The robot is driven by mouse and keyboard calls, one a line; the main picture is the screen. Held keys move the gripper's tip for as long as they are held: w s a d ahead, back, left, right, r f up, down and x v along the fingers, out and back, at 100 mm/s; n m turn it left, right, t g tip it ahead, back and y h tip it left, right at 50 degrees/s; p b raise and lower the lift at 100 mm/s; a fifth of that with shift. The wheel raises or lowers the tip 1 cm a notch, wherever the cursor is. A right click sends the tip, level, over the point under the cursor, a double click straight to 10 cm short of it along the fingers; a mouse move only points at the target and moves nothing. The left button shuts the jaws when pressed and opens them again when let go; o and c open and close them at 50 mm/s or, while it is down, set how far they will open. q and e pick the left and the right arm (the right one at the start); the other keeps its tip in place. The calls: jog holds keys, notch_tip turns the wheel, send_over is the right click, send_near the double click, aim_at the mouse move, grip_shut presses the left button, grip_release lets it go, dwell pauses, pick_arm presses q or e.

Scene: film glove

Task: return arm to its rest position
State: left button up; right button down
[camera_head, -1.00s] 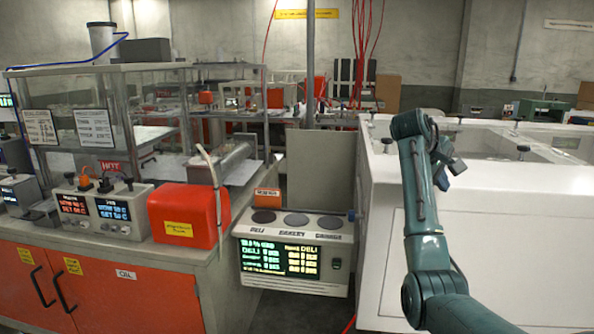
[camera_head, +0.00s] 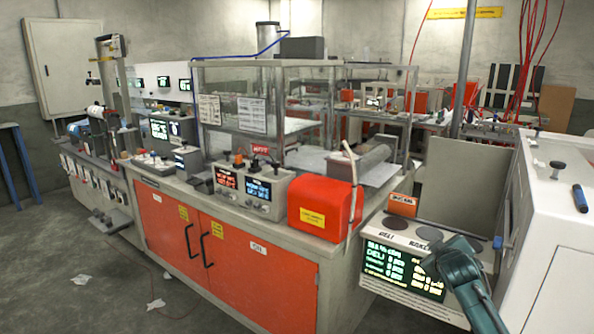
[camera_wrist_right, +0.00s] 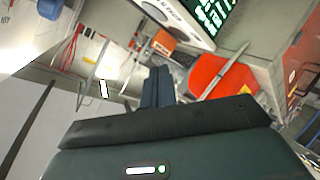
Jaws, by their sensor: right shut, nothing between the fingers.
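My right arm (camera_head: 468,284) is dark teal and comes in at the lower right of the head view, in front of the lit panel of the deli unit. Its gripper cannot be made out clearly there. In the right wrist view my right gripper (camera_wrist_right: 157,86) shows its dark fingers together, with nothing between them. The picture there is tilted, with a red box (camera_wrist_right: 222,76) and the lit panel (camera_wrist_right: 211,14) beyond the fingers. My left gripper is not in view.
The deli unit's display (camera_head: 402,270) stands close behind my right arm. A white-topped machine (camera_head: 562,215) is at the right. A bench with orange doors (camera_head: 235,255) runs along the middle, with a red box (camera_head: 325,207) on it. Open floor (camera_head: 70,250) lies at the left.

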jog(key=w+a+r+m+t+y, duration=0.2)
jog(key=a+r+m+t+y, duration=0.1)
jog(key=a+r+t, duration=0.25)
jog(key=s+a+f+n+g+y, duration=0.1)
jog(key=s+a+f+g, duration=0.1)
jog(key=s+a+f, duration=0.35)
jog(key=s+a+f+g+y, duration=0.1)
jog(key=s+a+f, duration=0.1)
jog(key=s+f, duration=0.5)
jog(key=s+a+f+n+g+y, duration=0.1)
jog(key=s+a+f+g, duration=0.15)
jog(key=s+f, duration=0.4)
jog(key=s+a+f, duration=0.2)
jog(key=s+a, duration=0.1)
jog(key=s, duration=0.3)
jog(key=s+a+f+g+y, duration=0.1)
jog(key=s+a+f, duration=0.2)
jog(key=s, duration=0.4)
jog(key=s+a+f+m+g+y, duration=0.1)
jog(key=s+a+f, duration=0.2)
jog(key=s, duration=0.4)
jog(key=shift+s+a, duration=0.2)
jog(key=shift+a, duration=0.1)
jog(key=shift+f, duration=0.1)
